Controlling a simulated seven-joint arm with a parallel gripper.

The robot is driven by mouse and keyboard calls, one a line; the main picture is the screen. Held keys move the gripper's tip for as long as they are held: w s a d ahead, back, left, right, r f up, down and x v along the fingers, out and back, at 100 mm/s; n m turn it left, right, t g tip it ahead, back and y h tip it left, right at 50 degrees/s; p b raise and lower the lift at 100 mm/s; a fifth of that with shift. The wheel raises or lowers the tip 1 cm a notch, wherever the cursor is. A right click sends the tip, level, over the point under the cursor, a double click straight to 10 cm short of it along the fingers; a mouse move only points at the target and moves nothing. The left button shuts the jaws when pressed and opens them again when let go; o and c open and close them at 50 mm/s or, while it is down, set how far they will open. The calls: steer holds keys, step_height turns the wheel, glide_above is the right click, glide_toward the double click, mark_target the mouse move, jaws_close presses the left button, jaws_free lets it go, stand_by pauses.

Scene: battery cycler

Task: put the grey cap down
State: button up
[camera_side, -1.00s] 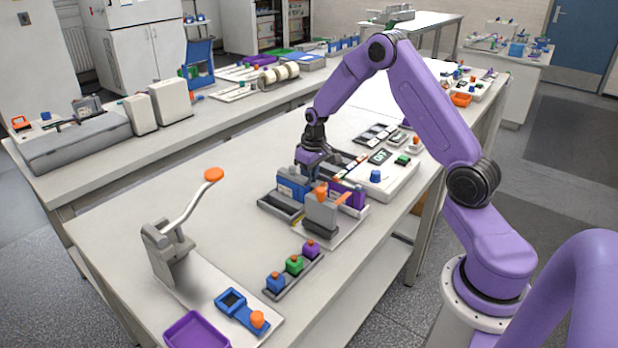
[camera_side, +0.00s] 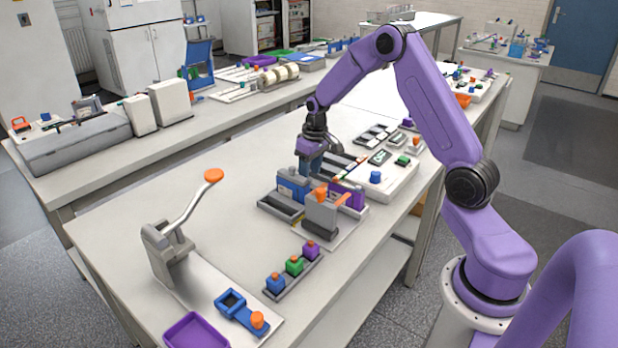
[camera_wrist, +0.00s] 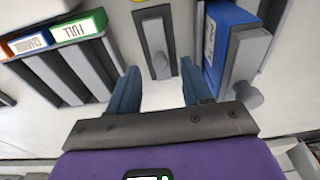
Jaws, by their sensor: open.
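My gripper (camera_wrist: 157,76) is open, with its two blue fingers apart and nothing seen between them. In the wrist view a narrow grey piece (camera_wrist: 157,46), which looks like the grey cap, lies in a dark slotted holder just beyond the fingertips, apart from them. A blue block (camera_wrist: 222,25) with a grey front and round knob (camera_wrist: 247,96) stands right of the fingers. In the side view my gripper (camera_side: 308,168) is above the table behind the blue block (camera_side: 292,184); its fingertips are partly hidden, and I cannot make out the cap there.
A rack of grey bars with a green "FULL" label (camera_wrist: 76,30) stands left in the wrist view. In the side view a grey fixture with orange parts (camera_side: 321,212) and a purple block (camera_side: 347,196) stand close by. The table's middle left is clear.

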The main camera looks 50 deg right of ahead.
mark_target(313, 186)
step_height(313, 186, up, 8)
steer(key=s, duration=0.1)
steer(key=s+a+r+n, duration=0.2)
steer(key=s+a+n, duration=0.1)
steer(key=s+a, duration=0.6)
steer(key=s+a+r+n, duration=0.25)
steer(key=s+a, duration=0.35)
steer(key=a, duration=0.4)
steer(key=s+a+n+g, duration=0.1)
steer(key=s+n, duration=0.6)
steer(key=s, duration=1.2)
steer(key=shift+s+a+f, duration=0.2)
steer(key=shift+a+f, duration=0.2)
steer(key=shift+a, duration=0.05)
